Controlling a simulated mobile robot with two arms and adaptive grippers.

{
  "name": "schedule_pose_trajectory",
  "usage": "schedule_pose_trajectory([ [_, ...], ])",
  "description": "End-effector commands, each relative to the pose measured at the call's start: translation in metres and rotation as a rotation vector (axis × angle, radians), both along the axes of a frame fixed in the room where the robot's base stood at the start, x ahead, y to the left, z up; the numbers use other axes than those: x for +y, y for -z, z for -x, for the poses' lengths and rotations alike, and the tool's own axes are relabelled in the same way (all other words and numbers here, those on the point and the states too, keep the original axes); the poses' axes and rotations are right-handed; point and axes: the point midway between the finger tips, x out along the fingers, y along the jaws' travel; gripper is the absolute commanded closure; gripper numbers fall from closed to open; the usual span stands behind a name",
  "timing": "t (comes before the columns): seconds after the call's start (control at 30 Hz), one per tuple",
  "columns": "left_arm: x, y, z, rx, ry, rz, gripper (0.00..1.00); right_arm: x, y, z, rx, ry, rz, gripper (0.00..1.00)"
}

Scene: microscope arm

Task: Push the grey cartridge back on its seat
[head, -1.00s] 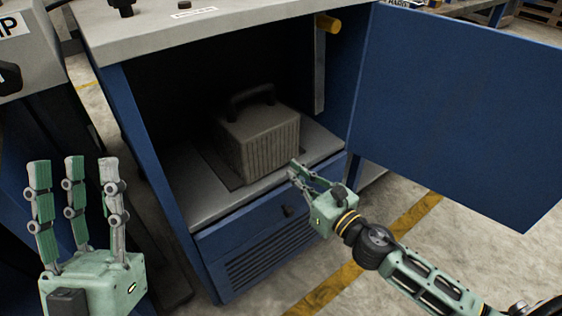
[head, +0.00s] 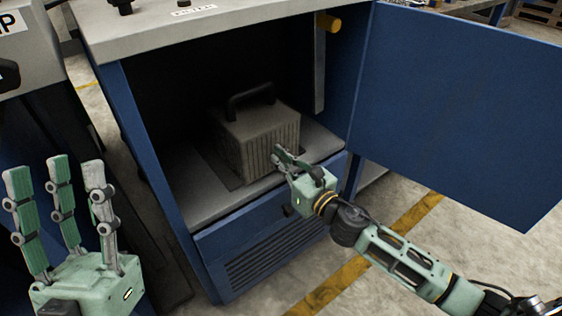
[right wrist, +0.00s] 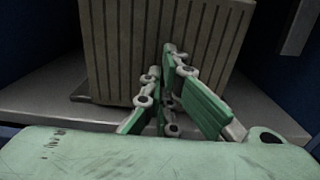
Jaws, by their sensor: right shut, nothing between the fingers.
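The grey cartridge (head: 258,140) is a ribbed box with a dark handle on top. It sits on the shelf inside the open blue cabinet, over a dark rectangular seat (head: 214,163) that shows at its left. My right gripper (head: 279,152) is shut and empty, with its fingertips at the lower front face of the cartridge. In the right wrist view the closed fingers (right wrist: 172,62) overlap the ribbed face of the cartridge (right wrist: 128,45); whether they touch it I cannot tell. My left gripper (head: 60,185) is open and empty, fingers up, outside the cabinet at the left.
The blue cabinet door (head: 455,115) stands wide open to the right. The light shelf edge (head: 215,212) and a drawer front (head: 250,220) lie below the cartridge. A yellow knob (head: 328,23) is at the upper right of the opening. The cabinet's left wall bounds the opening.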

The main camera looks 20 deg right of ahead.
Motion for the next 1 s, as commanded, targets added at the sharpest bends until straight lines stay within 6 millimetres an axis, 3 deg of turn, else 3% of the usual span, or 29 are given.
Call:
schedule_pose_trajectory([
  [0.2, -0.005, 0.014, -0.026, 0.143, -0.008, -0.043, 0.6, 0.014, -0.004, -0.039, -0.004, 0.002, -0.001, 1.0],
  [0.4, -0.006, 0.019, -0.031, 0.175, -0.01, -0.053, 0.6, 0.024, -0.002, -0.066, -0.003, 0.0, -0.001, 1.0],
  [1.0, -0.006, 0.02, -0.031, 0.174, -0.01, -0.053, 0.6, 0.021, -0.001, -0.07, -0.002, 0.0, 0.002, 1.0],
])
